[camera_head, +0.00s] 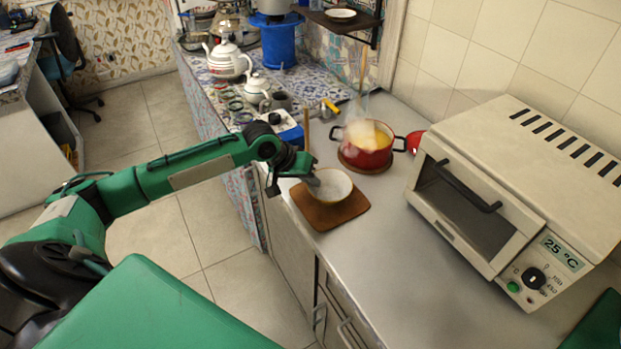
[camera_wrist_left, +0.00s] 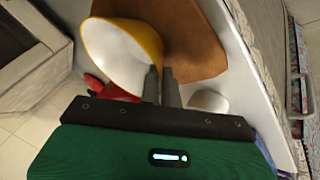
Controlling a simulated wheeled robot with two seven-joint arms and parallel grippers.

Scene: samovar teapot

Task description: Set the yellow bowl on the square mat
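The yellow bowl (camera_head: 334,181), white inside and yellow outside, is over the brown square mat (camera_head: 322,218) on the counter. I cannot tell whether its base touches the mat. My left gripper (camera_head: 312,180) is at the bowl's left edge in the head view. In the left wrist view, the two fingers (camera_wrist_left: 162,72) are close together with the bowl's wall (camera_wrist_left: 112,50) between them, one finger inside and one outside. The mat (camera_wrist_left: 208,45) shows behind the bowl there. My right gripper is not in view.
A red pot (camera_head: 367,157) with yellow contents stands on a round mat just behind. A toaster oven (camera_head: 510,190) is to the right. A blue-and-white box (camera_head: 285,127) and teapots (camera_head: 228,62) stand farther back. The counter in front of the mat (camera_head: 385,255) is clear.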

